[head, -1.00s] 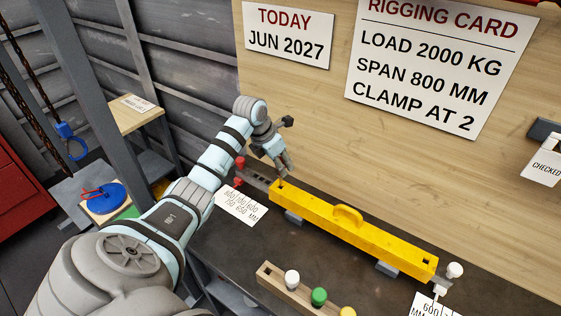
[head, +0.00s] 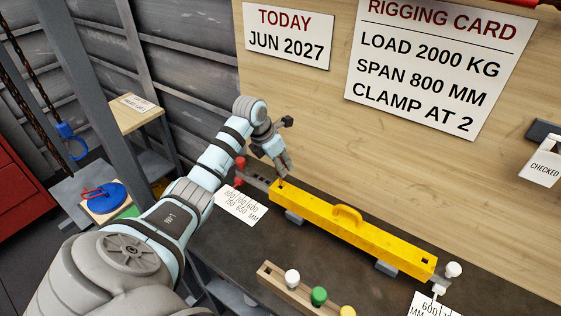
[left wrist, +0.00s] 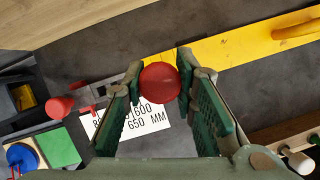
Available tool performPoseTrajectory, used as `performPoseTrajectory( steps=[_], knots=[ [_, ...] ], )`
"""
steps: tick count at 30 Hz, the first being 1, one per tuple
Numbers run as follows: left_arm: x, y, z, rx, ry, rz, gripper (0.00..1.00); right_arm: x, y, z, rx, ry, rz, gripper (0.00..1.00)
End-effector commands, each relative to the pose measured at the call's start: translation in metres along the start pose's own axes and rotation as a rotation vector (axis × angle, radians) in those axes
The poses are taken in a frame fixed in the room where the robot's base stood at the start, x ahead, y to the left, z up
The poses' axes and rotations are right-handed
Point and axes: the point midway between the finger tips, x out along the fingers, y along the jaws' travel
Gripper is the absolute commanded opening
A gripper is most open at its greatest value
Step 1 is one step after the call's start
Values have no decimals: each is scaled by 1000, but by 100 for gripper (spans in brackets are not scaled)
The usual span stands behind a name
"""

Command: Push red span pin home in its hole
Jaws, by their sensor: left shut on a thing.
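The yellow spreader beam (head: 320,225) lies on the dark bench top, with a handle at its middle. My left gripper (head: 283,176) is over its left end, pointing down. In the left wrist view, the left gripper (left wrist: 158,88) is shut on the round head of the red span pin (left wrist: 160,82), with one finger on each side. The yellow beam (left wrist: 250,46) runs off to the right from there. The pin's shank and the hole beneath are hidden, so I cannot tell how deep it sits. My right gripper is not in view.
Another red knob (head: 240,162) stands left of the gripper, close to the arm. A wooden rack (head: 270,276) with white, green and yellow knobs is in front of the beam. A white knob (head: 453,270) is at its right end. The wooden board (head: 330,130) rises behind.

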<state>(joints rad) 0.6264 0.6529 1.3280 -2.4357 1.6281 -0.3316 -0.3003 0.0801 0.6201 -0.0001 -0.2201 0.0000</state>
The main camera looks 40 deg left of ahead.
Motion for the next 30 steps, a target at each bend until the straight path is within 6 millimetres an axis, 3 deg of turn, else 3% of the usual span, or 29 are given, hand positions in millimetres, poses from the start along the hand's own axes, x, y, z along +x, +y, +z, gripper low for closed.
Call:
performPoseTrajectory(
  steps=[30],
  knots=[
    [9,0,-4,0,0,0,0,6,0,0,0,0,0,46]
  ],
)
